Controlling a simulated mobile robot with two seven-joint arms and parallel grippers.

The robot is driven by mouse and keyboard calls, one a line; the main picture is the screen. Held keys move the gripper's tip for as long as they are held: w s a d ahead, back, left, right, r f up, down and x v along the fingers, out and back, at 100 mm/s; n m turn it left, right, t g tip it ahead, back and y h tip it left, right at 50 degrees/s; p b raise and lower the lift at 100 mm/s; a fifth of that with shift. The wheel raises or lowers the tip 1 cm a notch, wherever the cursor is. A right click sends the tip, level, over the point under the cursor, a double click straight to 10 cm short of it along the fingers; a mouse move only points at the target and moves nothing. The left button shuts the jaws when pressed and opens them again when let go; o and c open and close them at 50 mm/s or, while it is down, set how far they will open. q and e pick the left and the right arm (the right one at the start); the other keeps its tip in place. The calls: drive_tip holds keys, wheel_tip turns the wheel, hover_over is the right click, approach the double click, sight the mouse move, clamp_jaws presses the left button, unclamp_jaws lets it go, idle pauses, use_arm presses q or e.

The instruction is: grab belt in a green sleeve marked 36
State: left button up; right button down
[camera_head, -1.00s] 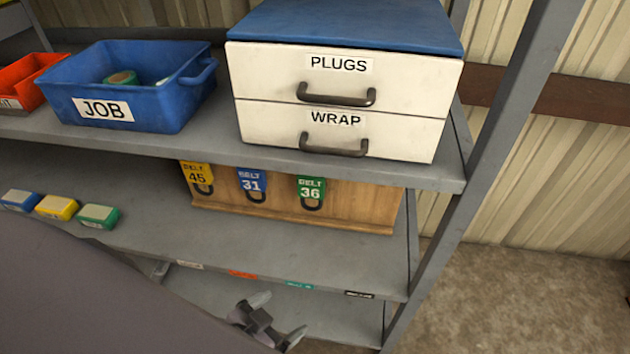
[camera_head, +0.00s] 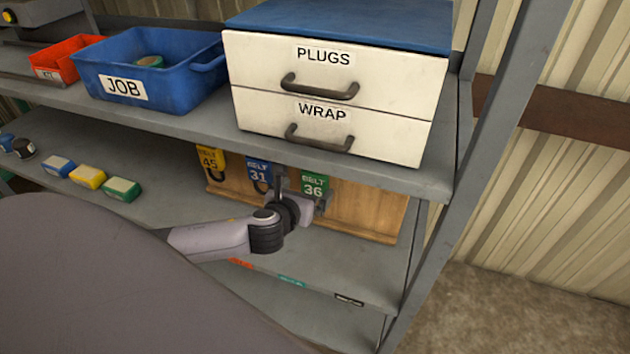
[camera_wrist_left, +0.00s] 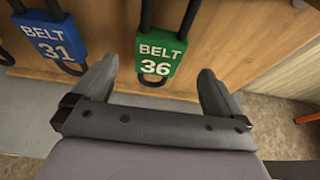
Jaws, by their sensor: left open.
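The belt in a green sleeve marked 36 (camera_head: 314,184) hangs on the wooden board on the lower shelf. In the left wrist view the green sleeve (camera_wrist_left: 160,54) hangs between and just beyond the fingertips, with dark belt loops above and below it. My left gripper (camera_head: 300,193) is in front of the board at this sleeve. It is open, with its two fingers (camera_wrist_left: 157,80) apart on either side and nothing held between them. My wrist covers the lower part of the belt in the head view. My right gripper is not in view.
The blue belt 31 (camera_head: 258,172) hangs close left of the green one, and the yellow belt 45 (camera_head: 209,158) farther left. The shelf with the white drawer unit (camera_head: 330,95) and blue JOB bin (camera_head: 150,75) is above. Small coloured boxes (camera_head: 88,178) sit left.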

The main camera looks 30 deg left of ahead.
sight(313, 181)
use_arm(q)
drive_tip(key=shift+r+b+x, duration=0.2)
drive_tip(key=shift+b+x, duration=0.2)
drive_tip(key=shift+x, duration=3.1)
drive_tip(key=c, duration=1.1)
drive_tip(key=shift+r, duration=0.1)
